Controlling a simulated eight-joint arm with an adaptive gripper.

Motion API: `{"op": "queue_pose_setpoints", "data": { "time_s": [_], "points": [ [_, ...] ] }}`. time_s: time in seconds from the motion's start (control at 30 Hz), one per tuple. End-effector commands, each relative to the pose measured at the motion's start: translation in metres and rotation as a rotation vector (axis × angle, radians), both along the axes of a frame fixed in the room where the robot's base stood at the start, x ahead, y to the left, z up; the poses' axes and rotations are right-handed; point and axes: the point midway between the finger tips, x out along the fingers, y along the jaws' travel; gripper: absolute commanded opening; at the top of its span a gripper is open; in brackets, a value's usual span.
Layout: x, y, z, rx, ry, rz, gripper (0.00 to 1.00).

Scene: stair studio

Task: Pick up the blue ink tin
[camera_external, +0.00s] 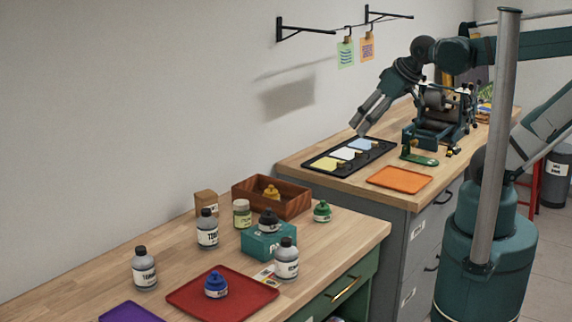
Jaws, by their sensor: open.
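The blue ink tin (216,286) is a small, round, dark blue container with a knobbed top and a pale label. It stands upright on the red tray (190,301) on the near wooden bench, at the lower left. My gripper (362,128) is open and empty. It points down and left above the black tray of coloured sheets on the farther bench, well to the upper right of the blue tin and apart from it.
Several labelled bottles (145,270) stand around the red tray. A teal box (262,243) carries a black tin (268,222). A wooden box (300,207) holds a yellow tin (271,193). A green tin (322,212) stands near the bench edge. A purple tray (130,312) lies lower left.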

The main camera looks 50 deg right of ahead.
Motion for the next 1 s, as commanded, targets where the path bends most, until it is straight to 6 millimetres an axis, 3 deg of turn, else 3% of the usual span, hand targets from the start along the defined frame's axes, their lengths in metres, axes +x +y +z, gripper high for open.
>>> {"op": "queue_pose_setpoints", "data": {
  "time_s": [0.37,1.0],
  "points": [
    [0.025,0.026,0.005,-0.032,0.043,0.105,0.54],
    [0.089,0.114,-0.002,-0.128,0.157,0.408,0.54]
  ]
}}
